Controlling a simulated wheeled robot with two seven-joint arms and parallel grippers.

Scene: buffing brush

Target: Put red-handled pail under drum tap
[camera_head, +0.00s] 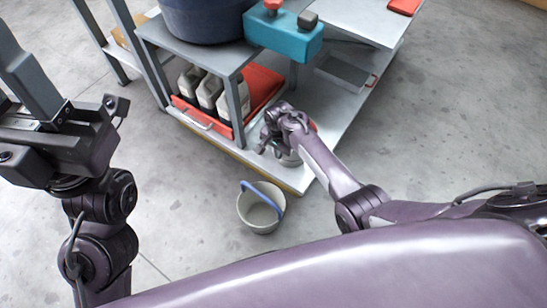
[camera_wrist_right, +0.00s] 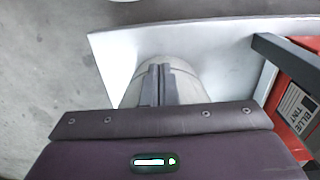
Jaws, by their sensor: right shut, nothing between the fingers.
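My right gripper (camera_head: 272,145) is over the front corner of the low white shelf, under the bench. Its fingers are shut together and empty, as the right wrist view shows (camera_wrist_right: 160,84). A pale grey round pail (camera_head: 290,160) stands on the shelf just beneath it, mostly hidden by the gripper. A bit of red, perhaps its handle, shows beside the wrist. The pail's rounded side also shows behind the fingers in the wrist view (camera_wrist_right: 185,72). The dark blue drum (camera_head: 205,20) stands on the grey bench; I cannot make out its tap. My left gripper (camera_head: 28,85) is at the far left, away from everything.
A grey pail with a blue handle (camera_head: 262,208) stands on the floor in front of the shelf. A teal box (camera_head: 283,36) is beside the drum. The floor at right is clear.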

